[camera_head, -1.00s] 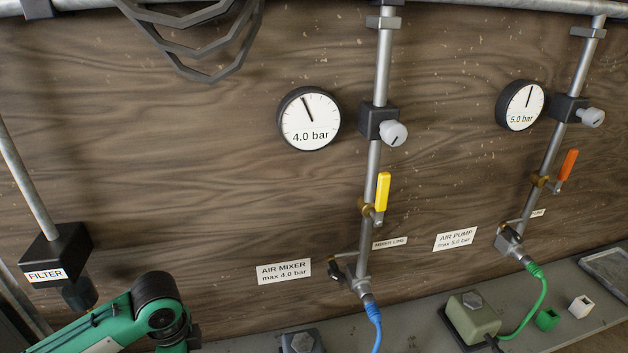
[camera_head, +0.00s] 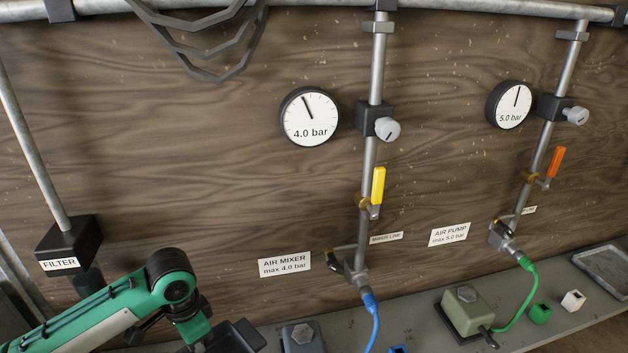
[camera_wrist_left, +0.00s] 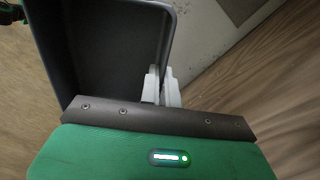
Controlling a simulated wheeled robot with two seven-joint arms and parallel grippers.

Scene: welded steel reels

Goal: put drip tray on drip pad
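A dark open tray (camera_wrist_left: 103,50), which I take for the drip tray, fills the upper left of the left wrist view. My left gripper (camera_wrist_left: 162,86) has its two pale fingers on either side of the tray's right wall, shut on it. In the head view a dark piece (camera_head: 236,338) shows at the bottom edge beside my green left arm, probably the same tray, mostly cut off. I cannot make out the drip pad for certain. My right gripper is not in view.
A grey bench (camera_head: 407,325) runs below the wooden panel. On it stand a dark block (camera_head: 303,338), a green-grey box (camera_head: 467,310), small green (camera_head: 540,314) and white (camera_head: 573,300) connectors and a shallow rimmed grey plate (camera_head: 606,266). The filter (camera_head: 70,240) hangs at left; blue and green hoses reach the bench.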

